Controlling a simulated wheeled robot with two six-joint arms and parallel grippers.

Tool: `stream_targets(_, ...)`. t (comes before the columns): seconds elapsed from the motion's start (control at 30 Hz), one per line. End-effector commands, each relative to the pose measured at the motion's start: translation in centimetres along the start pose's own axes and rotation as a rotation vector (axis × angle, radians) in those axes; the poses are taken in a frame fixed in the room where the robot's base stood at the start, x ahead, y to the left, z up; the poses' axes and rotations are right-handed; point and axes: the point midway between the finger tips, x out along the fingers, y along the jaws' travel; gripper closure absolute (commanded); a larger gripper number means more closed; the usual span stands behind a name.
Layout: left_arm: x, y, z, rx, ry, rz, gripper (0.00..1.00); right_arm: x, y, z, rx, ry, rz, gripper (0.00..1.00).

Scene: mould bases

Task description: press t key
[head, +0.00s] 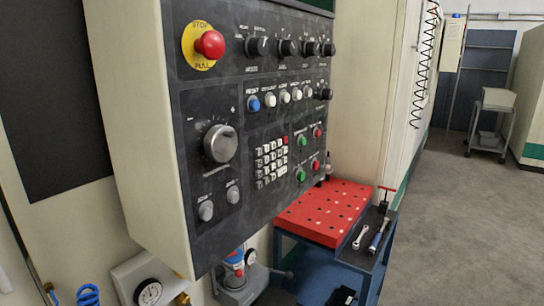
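A machine control panel (227,135) fills the middle of the head view, its dark face turned to the right. A keypad (270,163) of small white keys sits low on the panel, with a red key at its upper right. The letters on the keys are too small to read, so I cannot tell which one is the T key. Neither of my grippers is in view.
The panel also has a red stop button (210,44), a large dial (220,144) and several knobs and coloured buttons. A red perforated plate (325,208) tops a bench at lower right, with tools beside it. Open floor (455,220) lies right.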

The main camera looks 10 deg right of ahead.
Motion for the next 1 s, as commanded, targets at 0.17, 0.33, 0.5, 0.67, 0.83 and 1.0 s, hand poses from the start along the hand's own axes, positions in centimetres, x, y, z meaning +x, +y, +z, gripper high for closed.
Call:
stream_targets(0.17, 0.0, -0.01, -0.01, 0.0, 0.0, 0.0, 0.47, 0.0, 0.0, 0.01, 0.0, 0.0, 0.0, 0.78)
stream_targets(0.33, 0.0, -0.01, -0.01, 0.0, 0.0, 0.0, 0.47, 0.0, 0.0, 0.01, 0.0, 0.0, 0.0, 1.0)
stream_targets(0.5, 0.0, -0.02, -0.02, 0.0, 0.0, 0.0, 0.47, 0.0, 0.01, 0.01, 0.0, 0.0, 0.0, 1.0)
stream_targets(0.67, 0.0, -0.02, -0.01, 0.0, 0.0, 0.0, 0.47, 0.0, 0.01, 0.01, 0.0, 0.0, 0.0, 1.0)
stream_targets(0.83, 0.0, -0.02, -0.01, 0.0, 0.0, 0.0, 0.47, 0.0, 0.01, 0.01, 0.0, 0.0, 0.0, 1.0)
stream_targets(1.0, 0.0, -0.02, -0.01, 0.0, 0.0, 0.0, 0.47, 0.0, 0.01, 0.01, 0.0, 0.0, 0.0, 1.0)
